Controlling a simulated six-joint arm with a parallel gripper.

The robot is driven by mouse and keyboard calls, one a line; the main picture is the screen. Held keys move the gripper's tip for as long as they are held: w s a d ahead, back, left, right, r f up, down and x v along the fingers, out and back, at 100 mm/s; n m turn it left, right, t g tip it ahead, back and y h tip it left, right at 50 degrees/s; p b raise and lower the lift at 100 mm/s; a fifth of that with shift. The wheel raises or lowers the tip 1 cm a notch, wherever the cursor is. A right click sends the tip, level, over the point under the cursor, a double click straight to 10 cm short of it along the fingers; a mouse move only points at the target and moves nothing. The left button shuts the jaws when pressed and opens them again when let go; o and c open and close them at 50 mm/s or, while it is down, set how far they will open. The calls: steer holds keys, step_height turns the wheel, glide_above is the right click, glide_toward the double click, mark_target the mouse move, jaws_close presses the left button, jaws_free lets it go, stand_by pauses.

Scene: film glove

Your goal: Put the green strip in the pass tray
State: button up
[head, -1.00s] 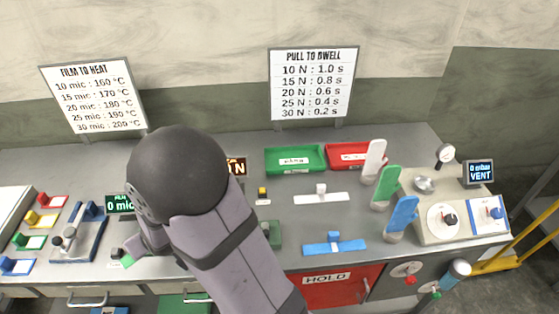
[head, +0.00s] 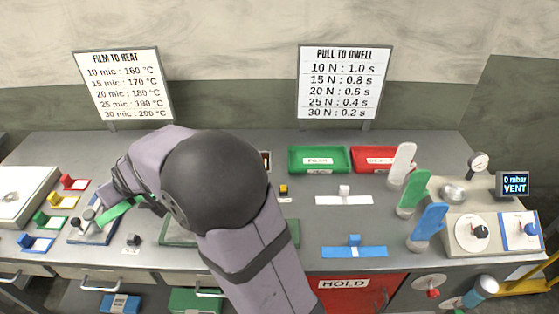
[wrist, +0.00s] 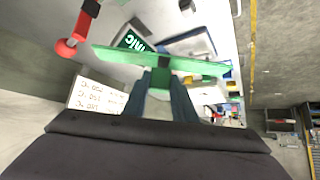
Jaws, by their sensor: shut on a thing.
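My gripper (wrist: 168,88) is shut on the green strip (wrist: 110,56), which lies crosswise between the fingertips in the wrist view. In the head view the strip (head: 116,212) is tilted above the left part of the bench, over the blue-based device. My gripper (head: 143,203) is partly hidden there by my own arm. The green tray (head: 318,171), which appears to be the pass tray, stands at the back middle of the bench. Its label is too small to read surely, and no strip shows in it.
A red tray (head: 366,167) stands against the green tray's right side. Upright white (head: 401,163), green (head: 413,192) and blue (head: 429,222) paddles stand right of the trays. White (head: 343,200) and blue (head: 354,252) strips with blocks lie in front. Bare bench separates them.

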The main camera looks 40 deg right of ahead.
steer(key=w+r, duration=0.3)
steer(key=r, duration=0.4)
steer(key=w+d+f+m+h, duration=0.2)
steer(key=d+f+m, duration=0.1)
steer(key=d, duration=1.1)
steer(key=m+g+h+p, duration=0.1)
steer(key=m+g+h, duration=0.2)
steer(key=m+h, duration=0.3)
glide_above(318, 160)
steer(key=s+a, duration=0.2)
step_height(318, 160, down, 11)
steer(key=m+y, duration=0.1)
steer(key=shift+s+a+f+b, duration=0.1)
steer(key=shift+f+b, duration=0.35)
steer(key=shift+f, duration=1.05)
steer(key=shift+a+f+b, duration=0.1)
steer(key=shift+f+b, duration=0.3)
steer(key=shift+f, duration=1.1)
steer(key=shift+f, duration=0.1)
steer(key=shift+f+b, duration=0.8)
steer(key=shift+f, duration=1)
steer(key=shift+f, duration=0.15)
